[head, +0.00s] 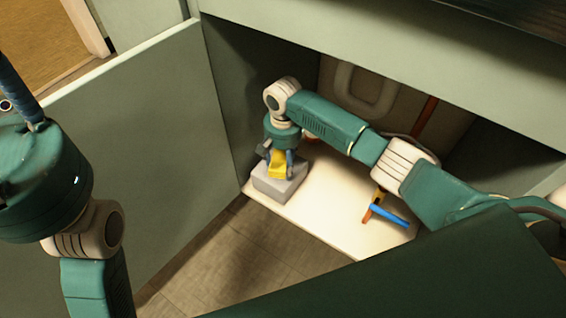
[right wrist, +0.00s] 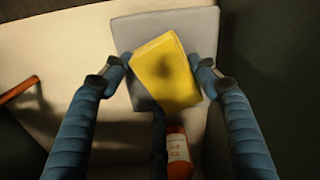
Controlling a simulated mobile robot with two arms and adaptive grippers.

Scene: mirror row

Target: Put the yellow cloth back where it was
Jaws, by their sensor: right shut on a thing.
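The yellow cloth (head: 278,164) is a folded, block-like bundle inside the low cabinet. It also shows in the right wrist view (right wrist: 168,72), slightly turned, between my fingers. My right gripper (head: 277,163) is shut on it and points down over a grey block (head: 272,187) at the cabinet's front left. The grey block also shows behind the cloth in the right wrist view (right wrist: 125,32). I cannot tell whether the cloth touches the block. Of my left gripper (head: 18,92), only a dark blue part shows at the left edge; its fingertips are cut off.
The cabinet door (head: 150,120) stands open at left. A blue and orange tool (head: 388,215) lies on the white cabinet floor (head: 330,205) at right. A red bottle (right wrist: 178,150) stands close by my fingers. A red pipe (head: 425,117) is at the back.

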